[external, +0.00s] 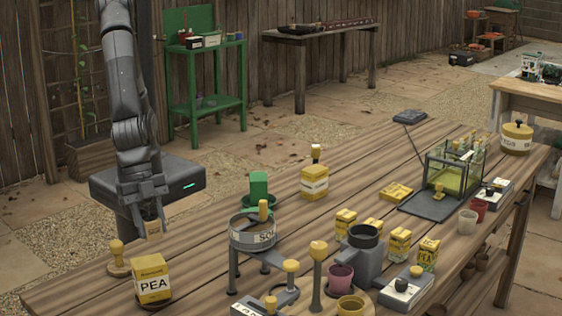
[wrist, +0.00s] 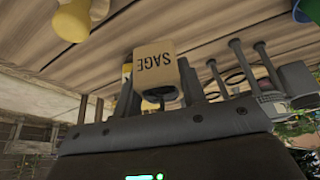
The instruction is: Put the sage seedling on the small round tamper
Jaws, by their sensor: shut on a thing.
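The sage seedling (external: 153,230) is a small tan block-like piece; its SAGE label reads upside down in the wrist view (wrist: 155,62). My gripper (external: 152,212) is shut on it and holds it above the left end of the table; the fingers also show in the wrist view (wrist: 160,98). A wooden piece with a round knob and round base (external: 118,262), which looks like the small round tamper, stands just left of and below the gripper in the external view. A yellow knob (wrist: 73,20) at the wrist view's top left may be its top. The seedling is apart from it.
A yellow PEA box (external: 153,280) stands close by, right of the tamper. A round sieve on legs (external: 252,232), a green block (external: 259,186) and other knobbed tools (external: 318,255) stand further right. The plank table (external: 215,250) is bare between the PEA box and sieve.

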